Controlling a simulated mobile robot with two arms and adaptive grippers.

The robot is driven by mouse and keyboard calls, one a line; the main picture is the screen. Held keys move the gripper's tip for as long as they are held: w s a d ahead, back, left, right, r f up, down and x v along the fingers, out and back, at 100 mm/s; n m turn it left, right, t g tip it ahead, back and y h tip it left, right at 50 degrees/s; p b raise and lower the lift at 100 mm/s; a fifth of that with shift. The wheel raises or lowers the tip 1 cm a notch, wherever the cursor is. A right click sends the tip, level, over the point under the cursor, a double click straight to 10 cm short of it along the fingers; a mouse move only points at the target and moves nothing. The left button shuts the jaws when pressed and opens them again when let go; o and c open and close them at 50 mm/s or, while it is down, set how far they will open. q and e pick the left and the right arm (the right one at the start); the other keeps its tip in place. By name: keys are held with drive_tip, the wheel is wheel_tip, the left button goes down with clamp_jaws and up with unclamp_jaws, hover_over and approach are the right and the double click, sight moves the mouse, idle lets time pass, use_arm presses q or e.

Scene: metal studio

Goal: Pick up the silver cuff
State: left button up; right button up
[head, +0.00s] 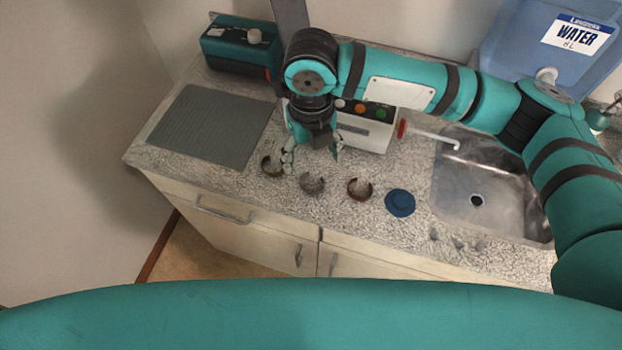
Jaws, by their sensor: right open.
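The silver cuff (312,184) is a small open grey ring on the speckled counter (330,222), close to its front edge. My right gripper (313,160) points down just behind and above the silver cuff, with its fingers spread apart and nothing between them. I cannot tell its exact height over the counter. A brass-coloured cuff (271,167) lies left of the silver one, close beside the gripper's left finger in the picture. A reddish copper cuff (360,189) lies to the right. My left gripper is not in view.
A blue round object (400,203) lies right of the cuffs, before the metal sink (480,185). A grey ribbed mat (212,128) covers the left counter. A white box with coloured buttons (368,130) stands behind the gripper. A teal toolbox (236,50) and blue water container (545,45) stand at the back.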

sight(313, 186)
wheel_tip(313, 186, down, 3)
drive_tip(key=shift+w+f, duration=0.1)
drive_tip(key=shift+w, duration=0.05)
drive_tip(key=shift+f+p, duration=0.5)
drive_tip(key=shift+f, duration=0.4)
wheel_tip(313, 186, down, 4)
drive_tip(key=shift+d+f+p, duration=0.15)
drive_tip(key=shift+f+p, duration=0.05)
drive_tip(key=shift+p, duration=0.65)
drive_tip(key=shift+f, duration=0.2)
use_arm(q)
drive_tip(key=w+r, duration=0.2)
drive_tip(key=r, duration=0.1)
use_arm(e)
drive_tip(key=c, duration=1.2)
drive_tip(key=shift+r, duration=0.1)
